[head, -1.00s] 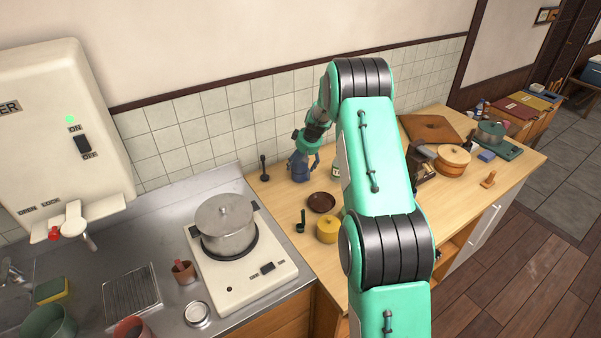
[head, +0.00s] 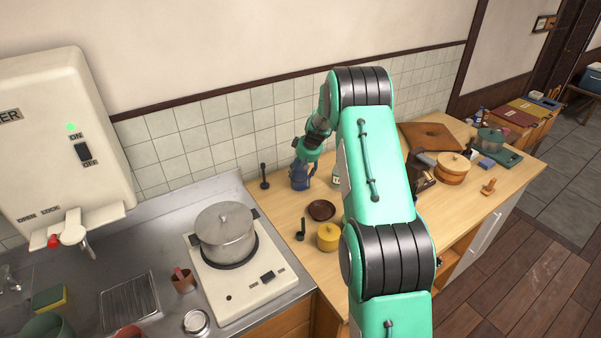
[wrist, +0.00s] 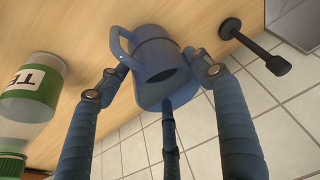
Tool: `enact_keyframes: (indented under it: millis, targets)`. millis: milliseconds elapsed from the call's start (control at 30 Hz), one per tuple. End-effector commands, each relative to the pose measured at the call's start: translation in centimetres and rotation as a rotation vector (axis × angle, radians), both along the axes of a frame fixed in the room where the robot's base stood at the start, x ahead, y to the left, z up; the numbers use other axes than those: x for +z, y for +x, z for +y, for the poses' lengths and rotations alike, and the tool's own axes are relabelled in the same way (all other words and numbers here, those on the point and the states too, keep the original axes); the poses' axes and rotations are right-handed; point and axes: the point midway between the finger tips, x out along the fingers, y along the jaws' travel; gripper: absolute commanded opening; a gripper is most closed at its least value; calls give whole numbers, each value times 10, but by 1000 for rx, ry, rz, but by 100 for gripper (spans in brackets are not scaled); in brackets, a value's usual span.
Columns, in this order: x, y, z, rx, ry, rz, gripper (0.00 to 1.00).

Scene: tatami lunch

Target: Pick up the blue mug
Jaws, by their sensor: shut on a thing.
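The blue mug (wrist: 152,52) is in the upper middle of the wrist view, with its handle towards the left. My gripper (wrist: 157,66) is around it, with a blue finger on each side and a third finger below it in the picture. The fingers are shut on the mug. In the head view my gripper (head: 301,174) is at the back left of the wooden counter, near the tiled wall. There the blue of the mug and fingers runs together. I cannot tell whether the mug is clear of the counter.
A black upright holder (head: 264,176) stands just left of my gripper. A green-labelled container (wrist: 35,90) is close on the other side. A brown bowl (head: 321,210) and a yellow pot (head: 328,237) are in front. A steel pot (head: 225,235) stands on the stove (head: 248,279).

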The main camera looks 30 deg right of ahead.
Motion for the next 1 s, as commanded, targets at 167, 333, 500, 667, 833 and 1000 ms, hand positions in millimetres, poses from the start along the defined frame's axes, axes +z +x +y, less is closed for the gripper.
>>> enact_keyframes:
  millis: [167, 333, 500, 667, 833, 1000]
  targets:
    - [16, 1, 0, 0, -1, -3, 23]
    - [35, -2, 1, 1, -1, -2, 23]
    - [36, -23, 9, 0, -1, -2, 23]
    - [39, -45, 19, -1, 1, -2, 23]
    - [41, -71, 30, 0, -1, -2, 23]
    - [44, -97, 40, 0, -1, -2, 23]
